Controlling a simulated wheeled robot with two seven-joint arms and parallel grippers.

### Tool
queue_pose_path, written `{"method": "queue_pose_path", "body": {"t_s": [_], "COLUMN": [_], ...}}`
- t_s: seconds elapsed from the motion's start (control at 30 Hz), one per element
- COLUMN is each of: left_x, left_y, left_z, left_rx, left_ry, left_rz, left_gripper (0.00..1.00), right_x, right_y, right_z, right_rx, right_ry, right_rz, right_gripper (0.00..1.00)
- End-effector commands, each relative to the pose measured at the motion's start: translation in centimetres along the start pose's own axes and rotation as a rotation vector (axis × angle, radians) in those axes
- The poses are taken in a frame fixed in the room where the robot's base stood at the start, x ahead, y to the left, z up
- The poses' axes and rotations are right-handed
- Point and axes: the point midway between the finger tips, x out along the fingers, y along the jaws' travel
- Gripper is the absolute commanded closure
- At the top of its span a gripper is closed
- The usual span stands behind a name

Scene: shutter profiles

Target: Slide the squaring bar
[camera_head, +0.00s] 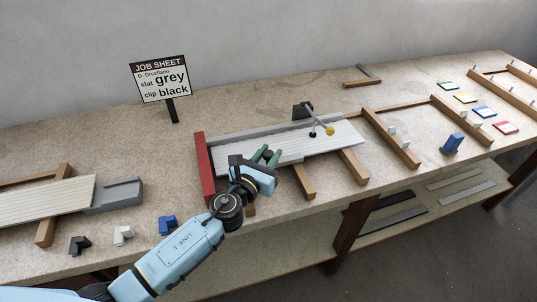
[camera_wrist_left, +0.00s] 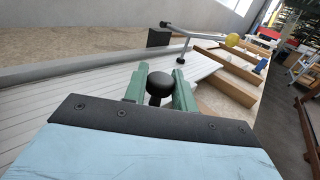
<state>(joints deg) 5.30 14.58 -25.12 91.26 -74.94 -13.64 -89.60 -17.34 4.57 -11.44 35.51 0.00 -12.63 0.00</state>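A jig on the bench holds pale ribbed slats (camera_head: 315,138) laid side by side, with a red bar (camera_head: 204,170) across their left end. My left gripper (camera_head: 266,155) is low over the near edge of the slats, right of the red bar. In the left wrist view its green fingers (camera_wrist_left: 160,88) stand on both sides of a round black knob (camera_wrist_left: 159,82), which fills the gap between them. What the knob is fixed to is hidden by the gripper. I cannot tell for certain which part is the squaring bar. My right gripper is not in view.
A clamp arm with a yellow knob (camera_head: 330,130) reaches over the slats. Black, white and blue corner clips (camera_head: 167,225) lie at the front left. A job sheet sign (camera_head: 160,80) stands behind.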

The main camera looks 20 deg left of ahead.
Motion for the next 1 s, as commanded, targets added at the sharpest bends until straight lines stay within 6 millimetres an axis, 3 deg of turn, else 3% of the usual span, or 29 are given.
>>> {"method": "queue_pose_path", "body": {"t_s": [0.03,0.17,0.37,0.7,1.0], "left_x": [0.0,0.0,-0.3,-5.3,-6.4], "left_y": [0.0,0.0,-0.3,-5.3,-6.5], "left_z": [0.0,0.0,-0.1,-0.2,-0.1], "left_rx": [0.0,0.0,0.0,-0.002,-0.001], "left_ry": [0.0,0.0,0.001,0.004,0.003], "left_rz": [0.0,0.0,-0.001,-0.004,-0.004], "left_gripper": [0.84,1.0,1.0,1.0,1.0], "right_x": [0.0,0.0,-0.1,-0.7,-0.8], "right_y": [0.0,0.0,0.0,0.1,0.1], "right_z": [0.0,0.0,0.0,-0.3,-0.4], "right_rx": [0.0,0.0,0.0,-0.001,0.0], "right_ry": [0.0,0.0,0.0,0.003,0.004], "right_rz": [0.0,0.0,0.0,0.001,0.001], "right_gripper": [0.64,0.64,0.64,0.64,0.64]}}
